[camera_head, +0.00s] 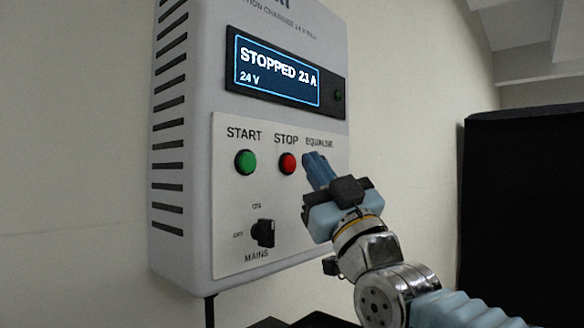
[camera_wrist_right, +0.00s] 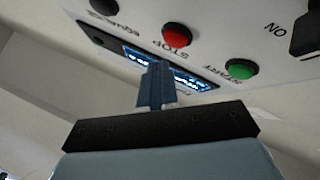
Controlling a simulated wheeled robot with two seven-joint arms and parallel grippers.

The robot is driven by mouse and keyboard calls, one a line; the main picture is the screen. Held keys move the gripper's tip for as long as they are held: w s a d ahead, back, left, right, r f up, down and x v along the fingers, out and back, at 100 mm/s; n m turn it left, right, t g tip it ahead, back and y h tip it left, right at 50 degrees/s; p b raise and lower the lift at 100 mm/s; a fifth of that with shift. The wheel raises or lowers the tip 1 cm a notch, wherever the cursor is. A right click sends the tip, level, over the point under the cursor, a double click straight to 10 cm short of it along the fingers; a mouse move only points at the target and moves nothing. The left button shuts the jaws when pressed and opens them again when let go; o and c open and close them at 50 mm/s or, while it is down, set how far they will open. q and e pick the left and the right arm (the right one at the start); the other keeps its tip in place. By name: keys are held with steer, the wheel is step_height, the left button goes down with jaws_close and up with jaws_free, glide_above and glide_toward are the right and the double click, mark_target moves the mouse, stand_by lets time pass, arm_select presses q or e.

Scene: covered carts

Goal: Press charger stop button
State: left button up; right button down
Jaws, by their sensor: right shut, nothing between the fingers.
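The grey charger box (camera_head: 180,60) hangs on the wall in the head view. Its display (camera_head: 280,75) reads "STOPPED 23 A" and "24 V". The red stop button (camera_head: 288,163) sits under the label STOP, and it also shows in the right wrist view (camera_wrist_right: 177,36). My right gripper (camera_head: 312,160) is shut and empty, with its blue fingertips just right of the red button in the head view. In the right wrist view the fingertips (camera_wrist_right: 155,70) appear apart from the button. The EQUALISE button is hidden behind the gripper in the head view. My left gripper is out of view.
The green start button (camera_head: 245,162) is left of the stop button. The black mains knob (camera_head: 263,233) is below, near ON and OFF marks. A dark covered shape (camera_head: 520,210) stands at the right. A cable (camera_head: 209,310) hangs below the charger.

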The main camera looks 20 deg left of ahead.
steer(key=d+b, duration=0.1)
steer(key=d, duration=0.1)
steer(key=s+d+b, duration=0.1)
steer(key=d, duration=0.1)
steer(key=shift+s, duration=0.2)
stand_by(0.7)
